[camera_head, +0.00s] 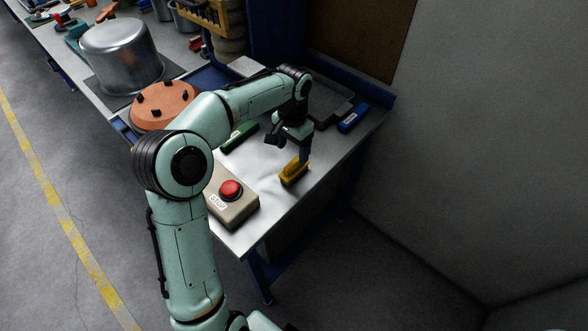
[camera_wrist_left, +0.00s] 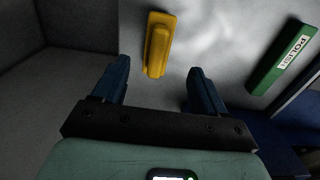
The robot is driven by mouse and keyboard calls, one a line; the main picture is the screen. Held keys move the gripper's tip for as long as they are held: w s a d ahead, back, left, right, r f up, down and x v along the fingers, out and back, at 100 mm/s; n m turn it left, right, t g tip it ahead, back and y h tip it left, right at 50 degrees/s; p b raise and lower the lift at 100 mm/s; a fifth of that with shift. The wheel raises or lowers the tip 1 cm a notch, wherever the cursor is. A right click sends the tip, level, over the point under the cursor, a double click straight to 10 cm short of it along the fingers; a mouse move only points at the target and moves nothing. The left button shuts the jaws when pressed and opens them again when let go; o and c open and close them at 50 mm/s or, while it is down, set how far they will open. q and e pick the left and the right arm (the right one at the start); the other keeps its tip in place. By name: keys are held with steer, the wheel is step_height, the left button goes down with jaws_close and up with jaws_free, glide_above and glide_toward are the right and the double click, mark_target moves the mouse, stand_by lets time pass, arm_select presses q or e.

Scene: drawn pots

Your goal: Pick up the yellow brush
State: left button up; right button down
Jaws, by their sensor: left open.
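The yellow brush (camera_head: 294,173) lies on the metal bench top near its right edge. In the left wrist view the yellow brush (camera_wrist_left: 159,43) is ahead of the fingertips, between their lines and nearer the left finger. My left gripper (camera_head: 304,152) is above the brush in the head view and partly overlaps it. In the left wrist view my left gripper (camera_wrist_left: 157,82) is open, its two blue fingers apart with nothing between them. My right gripper does not show.
A green brush marked POLISH (camera_wrist_left: 288,58) lies to the right. A grey box with a red stop button (camera_head: 231,189), a blue block (camera_head: 353,118), an orange lid (camera_head: 165,105) and a metal pot (camera_head: 121,54) stand on the bench. Bare bench surrounds the yellow brush.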

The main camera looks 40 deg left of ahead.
mark_target(294, 161)
arm_select(q)
step_height(294, 161, down, 3)
steer(key=shift+w+r, duration=0.1)
steer(key=shift+r, duration=0.05)
steer(key=f, duration=0.5)
steer(key=shift+d, duration=0.2)
steer(key=shift+r, duration=0.1)
steer(key=c, duration=1.2)
